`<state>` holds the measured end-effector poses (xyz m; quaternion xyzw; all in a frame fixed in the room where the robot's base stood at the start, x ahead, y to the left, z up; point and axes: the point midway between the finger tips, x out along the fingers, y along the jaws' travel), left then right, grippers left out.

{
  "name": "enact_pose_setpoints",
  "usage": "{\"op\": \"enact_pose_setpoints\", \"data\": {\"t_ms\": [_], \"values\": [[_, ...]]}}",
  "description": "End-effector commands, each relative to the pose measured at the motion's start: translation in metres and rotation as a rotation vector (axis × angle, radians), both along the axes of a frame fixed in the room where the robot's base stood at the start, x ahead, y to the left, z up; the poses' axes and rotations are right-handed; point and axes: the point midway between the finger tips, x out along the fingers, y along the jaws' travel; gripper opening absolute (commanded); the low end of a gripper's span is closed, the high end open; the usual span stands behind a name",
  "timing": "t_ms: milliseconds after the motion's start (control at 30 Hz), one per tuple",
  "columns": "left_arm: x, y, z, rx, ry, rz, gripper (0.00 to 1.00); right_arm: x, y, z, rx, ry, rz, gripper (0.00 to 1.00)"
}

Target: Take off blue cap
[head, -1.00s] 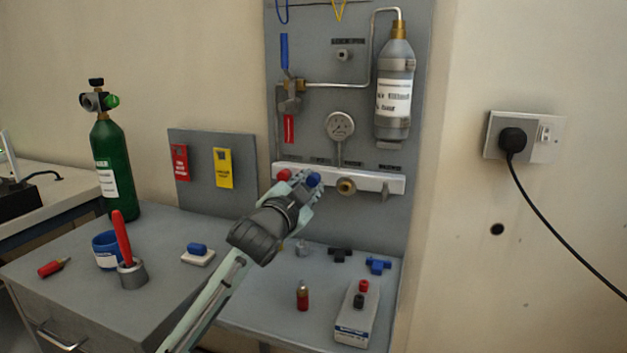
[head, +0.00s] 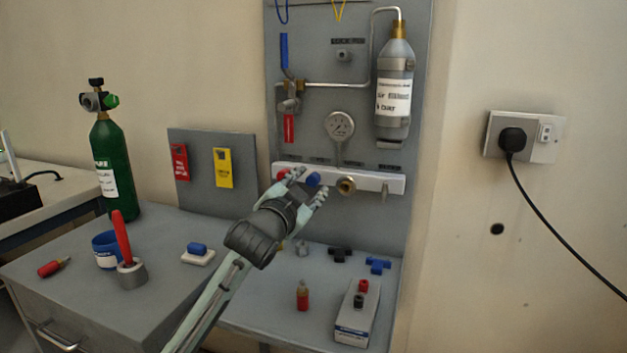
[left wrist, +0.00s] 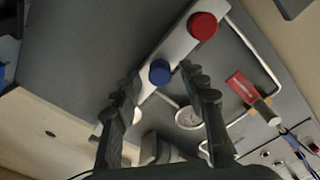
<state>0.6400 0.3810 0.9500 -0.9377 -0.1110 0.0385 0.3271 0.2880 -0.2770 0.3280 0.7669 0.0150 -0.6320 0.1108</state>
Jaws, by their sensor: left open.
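The blue cap (head: 313,179) sits on the white manifold bar (head: 383,182) of the grey wall panel, between a red cap (head: 282,174) and a brass fitting (head: 346,186). My left gripper (head: 309,184) is open in front of the bar, its two fingers spread on either side of the blue cap. In the left wrist view the blue cap (left wrist: 160,72) shows between the fingertips (left wrist: 160,80), with a gap on each side. The red cap (left wrist: 202,26) is beyond the right finger there. My right gripper is not in view.
A pressure gauge (head: 339,125) and a grey cylinder (head: 395,95) are on the panel above the bar. A green cylinder (head: 112,165) stands at left.

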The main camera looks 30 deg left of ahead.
Motion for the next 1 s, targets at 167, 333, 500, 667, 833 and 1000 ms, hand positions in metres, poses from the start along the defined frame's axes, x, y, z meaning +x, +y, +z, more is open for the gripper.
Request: {"op": "enact_pose_setpoints", "data": {"t_ms": [167, 333, 500, 667, 833, 1000], "values": [[-0.014, -0.003, -0.001, 0.000, 0.001, 0.001, 0.43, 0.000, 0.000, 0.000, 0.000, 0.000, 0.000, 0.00], [-0.017, -0.004, 0.000, 0.152, 0.037, -0.001, 0.43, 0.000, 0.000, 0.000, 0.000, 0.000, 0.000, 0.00], [-0.016, -0.004, 0.000, 0.295, 0.072, -0.001, 0.43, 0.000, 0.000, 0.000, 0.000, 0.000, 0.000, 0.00], [-0.016, -0.004, 0.000, 0.293, 0.071, 0.001, 0.43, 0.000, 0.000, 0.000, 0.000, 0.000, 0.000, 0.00], [-0.016, -0.004, 0.000, 0.431, 0.104, -0.001, 0.43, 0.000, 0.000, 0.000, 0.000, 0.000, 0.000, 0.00], [-0.016, -0.004, 0.000, 0.587, 0.142, 0.000, 0.43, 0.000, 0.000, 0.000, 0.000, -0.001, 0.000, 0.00]]}}
